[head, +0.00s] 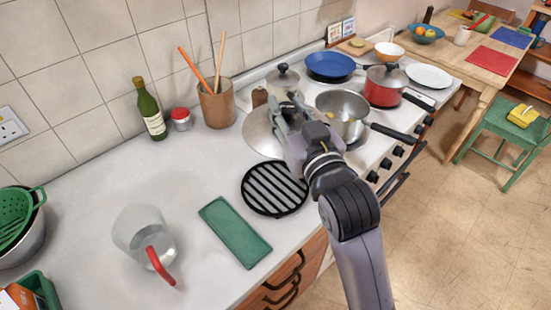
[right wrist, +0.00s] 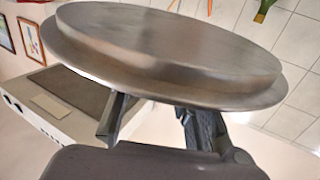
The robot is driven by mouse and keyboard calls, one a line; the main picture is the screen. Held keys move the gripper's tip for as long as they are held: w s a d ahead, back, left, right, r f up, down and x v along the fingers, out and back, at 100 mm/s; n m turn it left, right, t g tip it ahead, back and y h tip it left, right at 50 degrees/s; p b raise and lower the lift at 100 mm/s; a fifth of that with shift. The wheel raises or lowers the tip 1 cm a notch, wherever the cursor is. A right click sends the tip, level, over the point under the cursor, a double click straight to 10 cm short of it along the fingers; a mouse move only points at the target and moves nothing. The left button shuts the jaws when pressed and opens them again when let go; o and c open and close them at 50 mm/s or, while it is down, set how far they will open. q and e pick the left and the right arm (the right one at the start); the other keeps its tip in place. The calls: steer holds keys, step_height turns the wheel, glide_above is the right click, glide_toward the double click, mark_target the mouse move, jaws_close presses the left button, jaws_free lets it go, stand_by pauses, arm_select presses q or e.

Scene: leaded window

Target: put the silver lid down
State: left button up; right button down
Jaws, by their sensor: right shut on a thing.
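The silver lid (head: 258,137) is a wide round metal disc held at the left edge of the stove, partly covered by my right gripper (head: 284,118). In the right wrist view the lid (right wrist: 165,45) fills the upper picture, tilted, with the two fingers at its near side. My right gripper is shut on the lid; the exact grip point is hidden. I cannot tell how far the lid is above the surface. A round black ribbed trivet (head: 274,189) lies empty on the counter in front of it. My left gripper is not in view.
An open steel saucepan (head: 342,103) stands right of the gripper. A utensil crock (head: 216,104), wine bottle (head: 149,110) and red-topped jar (head: 181,119) stand behind. A green tray (head: 235,232) and clear jug (head: 140,228) are in front. The counter between bottle and tray is clear.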

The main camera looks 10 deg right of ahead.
steer(key=shift+w+r, duration=0.35)
steer(key=shift+r, duration=0.1)
steer(key=shift+f, duration=0.4)
steer(key=f, duration=0.9)
steer(key=f+b, duration=0.1)
steer(key=f, duration=0.8)
steer(key=shift+s+f, duration=0.2)
steer(key=shift+f, duration=0.15)
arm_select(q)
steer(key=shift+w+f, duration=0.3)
